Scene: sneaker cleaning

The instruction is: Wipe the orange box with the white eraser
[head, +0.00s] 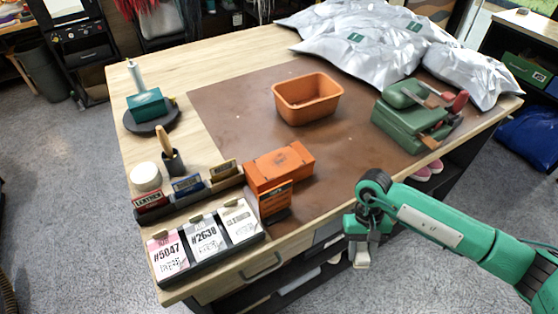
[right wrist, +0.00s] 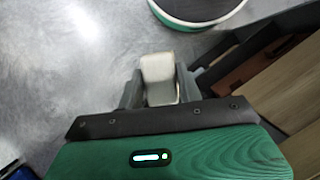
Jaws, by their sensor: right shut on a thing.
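The orange box (head: 279,166) sits on the brown mat near the front of the table, with a dark smudge on its top. My right gripper (head: 361,250) hangs in front of the table's front edge, to the right of the box and apart from it. It is shut on the white eraser (head: 362,259), which shows pale between the fingers in the right wrist view (right wrist: 159,78). My left gripper is not in view.
An orange open bin (head: 307,98) stands on the brown mat (head: 236,91). A green tool case (head: 410,117) is at right, silver bags (head: 365,45) behind. Card holders (head: 205,238) line the front left. The mat between box and green case is clear.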

